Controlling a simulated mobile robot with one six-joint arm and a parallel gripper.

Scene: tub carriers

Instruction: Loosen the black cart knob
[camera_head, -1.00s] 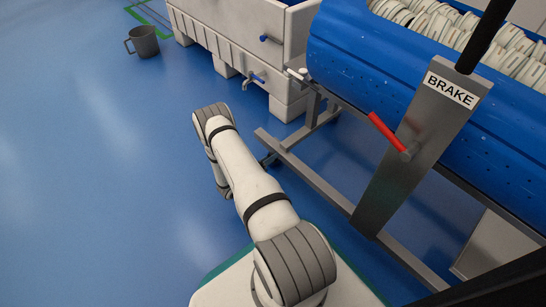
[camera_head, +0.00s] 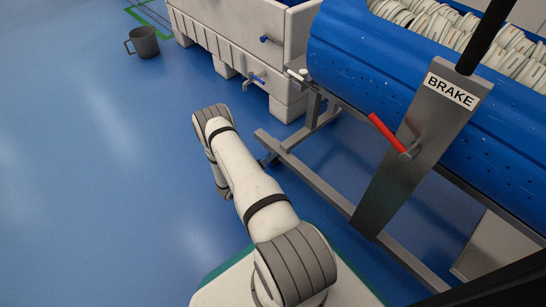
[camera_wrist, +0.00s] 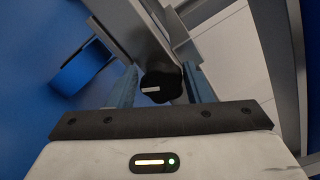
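The black cart knob (camera_wrist: 161,86) shows in the wrist view, with a lobed rim and a small pale label on its face. It sits on a grey metal post (camera_wrist: 140,40). My gripper (camera_wrist: 160,80) has its two blue-grey fingers on either side of the knob, apart, with narrow gaps. It looks open, with the knob between the fingers. Whether either finger touches the knob is hard to tell. In the head view my own arm hides the gripper, and I cannot see the knob.
In the head view, a blue tub (camera_head: 350,60) on a metal frame stands at right. A grey BRAKE plate (camera_head: 400,170) carries a red lever (camera_head: 386,132). A pale crate (camera_head: 225,40) with blue-handled taps stands behind. A grey mug-shaped bucket (camera_head: 145,43) and open floor lie left.

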